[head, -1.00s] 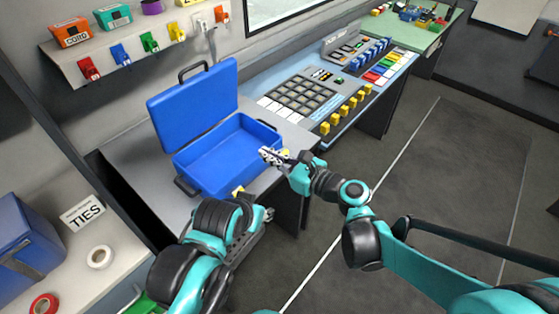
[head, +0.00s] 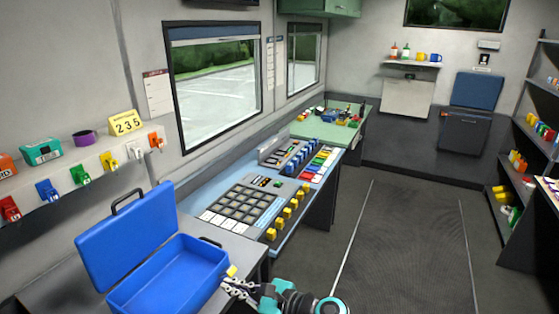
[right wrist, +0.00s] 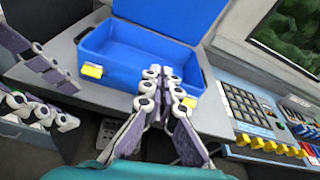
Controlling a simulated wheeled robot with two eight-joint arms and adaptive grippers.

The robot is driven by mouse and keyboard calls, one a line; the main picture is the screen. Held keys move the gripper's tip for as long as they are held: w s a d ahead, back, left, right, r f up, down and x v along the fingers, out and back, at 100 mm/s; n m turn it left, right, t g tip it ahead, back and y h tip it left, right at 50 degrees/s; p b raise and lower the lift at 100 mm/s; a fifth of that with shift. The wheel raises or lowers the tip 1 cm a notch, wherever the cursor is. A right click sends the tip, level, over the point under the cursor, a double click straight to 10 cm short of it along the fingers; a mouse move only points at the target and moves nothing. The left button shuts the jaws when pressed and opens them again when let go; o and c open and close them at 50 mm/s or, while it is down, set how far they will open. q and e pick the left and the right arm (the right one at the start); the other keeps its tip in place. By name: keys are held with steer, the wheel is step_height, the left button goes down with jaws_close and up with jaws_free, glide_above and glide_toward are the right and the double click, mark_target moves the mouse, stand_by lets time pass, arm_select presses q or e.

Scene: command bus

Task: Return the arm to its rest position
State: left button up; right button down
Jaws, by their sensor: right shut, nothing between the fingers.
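My right gripper (head: 236,288) is at the bottom of the head view, just right of the open blue case (head: 169,277). In the right wrist view my right gripper (right wrist: 165,82) has its fingers together with nothing between them, in front of the case (right wrist: 125,57). It looks apart from the case, though the view overlaps them. In the right wrist view my left gripper (right wrist: 66,105) shows at the left edge, its fingers spread and empty. The left arm is outside the head view.
The case stands open and empty on a grey counter (head: 50,288). A button console (head: 240,205) adjoins it, with a green table (head: 325,130) beyond. A wall shelf (head: 90,185) holds colored items. The dark floor (head: 400,235) is clear to the right.

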steer(key=s+d+f+n+h, duration=0.2)
steer(key=s+d+n+h, duration=0.1)
steer(key=d+n, duration=0.4)
steer(key=s+d+f+n+h, duration=0.2)
steer(key=s+d+n+h, duration=0.2)
steer(key=d, duration=1)
steer(key=s+d+f+n+h, duration=0.2)
steer(key=s+d+n+h, duration=0.1)
steer(key=d+n+h, duration=0.4)
steer(key=d+n, duration=0.3)
steer(key=shift+s+d+f, duration=0.3)
steer(key=shift+d+f, duration=0.1)
steer(key=shift+t, duration=0.3)
